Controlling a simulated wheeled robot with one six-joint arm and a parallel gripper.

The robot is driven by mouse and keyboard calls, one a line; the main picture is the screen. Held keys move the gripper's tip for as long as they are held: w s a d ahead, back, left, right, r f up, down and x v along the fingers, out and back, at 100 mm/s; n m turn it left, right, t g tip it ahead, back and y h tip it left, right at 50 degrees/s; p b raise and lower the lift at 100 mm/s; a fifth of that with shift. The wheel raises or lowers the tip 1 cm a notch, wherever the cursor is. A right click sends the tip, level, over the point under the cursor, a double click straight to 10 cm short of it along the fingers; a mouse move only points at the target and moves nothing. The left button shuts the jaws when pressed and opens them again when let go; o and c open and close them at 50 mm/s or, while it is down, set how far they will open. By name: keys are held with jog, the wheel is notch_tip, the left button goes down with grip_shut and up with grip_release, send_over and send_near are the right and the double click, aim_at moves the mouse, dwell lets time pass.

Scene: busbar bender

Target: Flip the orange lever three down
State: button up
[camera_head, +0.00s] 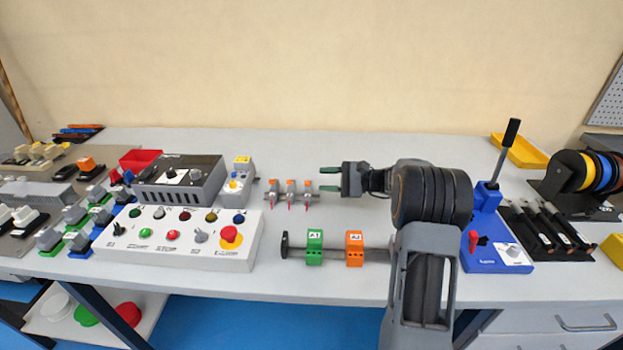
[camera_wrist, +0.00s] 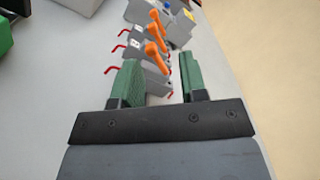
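Three small grey blocks stand in a row on the table, each with an orange lever and a red hooked piece. In the head view the left lever (camera_head: 271,182), middle lever (camera_head: 289,183) and right lever (camera_head: 307,183) all show orange tops. In the wrist view the nearest lever (camera_wrist: 156,58) stands raised, seen between my green fingers; the other two (camera_wrist: 157,30) are lined up behind it. My gripper (camera_head: 328,180) is open and empty, right of the row and apart from it; its fingers also show in the wrist view (camera_wrist: 159,78). Labels on the blocks are unreadable.
A small grey box with a yellow top (camera_head: 239,178) stands left of the row. The white button panel (camera_head: 180,238) is at front left. A rail with green (camera_head: 315,245) and orange (camera_head: 354,247) blocks lies in front. The table behind is clear.

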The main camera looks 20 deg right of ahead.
jog(key=v, duration=0.8)
jog(key=shift+d, duration=0.15)
jog(key=s+a+r+n+g+h+p, duration=0.5)
jog(key=s+a+r+h+p, duration=0.25)
jog(key=s+a, duration=0.4)
jog(key=s+r+n+t+h+p, duration=0.3)
jog(key=s+r+n+h+p, duration=0.3)
jog(key=s, duration=0.5)
jog(key=n+h+p, duration=0.1)
jog(key=h+p, duration=0.1)
jog(key=h, duration=0.1)
jog(key=shift+s+a+n+h+p, duration=0.3)
jog(key=shift+s+a+n+h, duration=0.05)
jog(key=shift+a+n, duration=0.05)
